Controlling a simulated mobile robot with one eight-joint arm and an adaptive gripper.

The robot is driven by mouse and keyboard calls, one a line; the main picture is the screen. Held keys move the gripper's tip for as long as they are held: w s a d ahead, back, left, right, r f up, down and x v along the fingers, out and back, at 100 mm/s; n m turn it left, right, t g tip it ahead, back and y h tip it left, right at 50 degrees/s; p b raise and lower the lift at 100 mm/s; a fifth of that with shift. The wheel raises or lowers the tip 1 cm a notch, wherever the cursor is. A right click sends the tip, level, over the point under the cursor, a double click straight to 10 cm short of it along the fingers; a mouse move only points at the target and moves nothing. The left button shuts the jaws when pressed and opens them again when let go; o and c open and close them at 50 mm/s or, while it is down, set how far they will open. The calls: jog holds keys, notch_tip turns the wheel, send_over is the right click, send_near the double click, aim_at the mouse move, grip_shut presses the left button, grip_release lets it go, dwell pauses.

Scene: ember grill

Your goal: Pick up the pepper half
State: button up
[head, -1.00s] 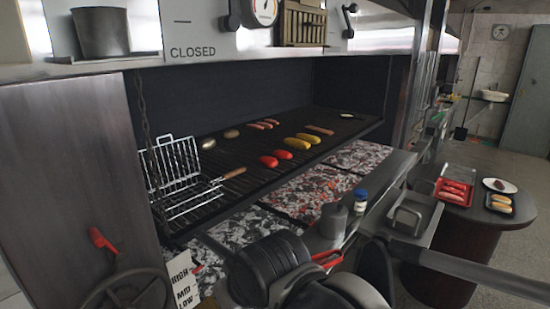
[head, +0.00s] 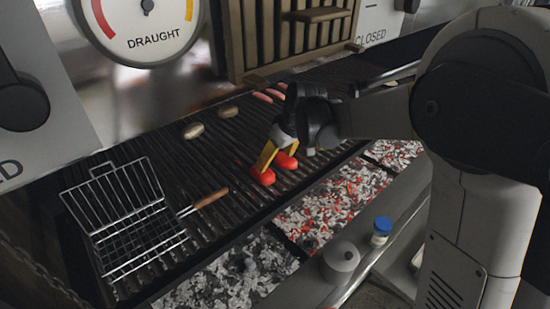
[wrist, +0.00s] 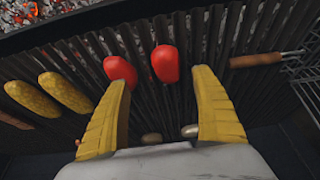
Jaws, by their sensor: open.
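Two red pepper halves lie side by side on the grill bars. In the head view one pepper half (head: 262,175) is nearer the front edge and the other (head: 287,161) is just behind it to the right. My gripper (head: 277,160) is low over them, open and empty, its yellow fingers hiding parts of both. In the wrist view the left pepper half (wrist: 120,70) is partly covered by the left fingertip. The right pepper half (wrist: 165,64) shows beyond the gap between the fingers (wrist: 162,80). I cannot tell whether a finger touches either one.
A wire grill basket (head: 125,215) with a wooden handle (head: 211,198) lies left of the peppers. Corn cobs (wrist: 62,92) lie beside them in the wrist view. Mushrooms (head: 194,130) and sausages (head: 262,97) lie further back. Glowing coals (head: 318,205) lie along the front.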

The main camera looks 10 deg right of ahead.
aim_at(265, 172)
jog(key=x, duration=0.3)
jog(key=shift+a+f, duration=0.35)
jog(key=shift+a, duration=0.1)
jog(key=x, duration=0.2)
jog(key=a+b+x, duration=0.1)
jog(key=x, duration=0.2)
jog(key=shift+w, duration=0.15)
jog(key=c, duration=1.3)
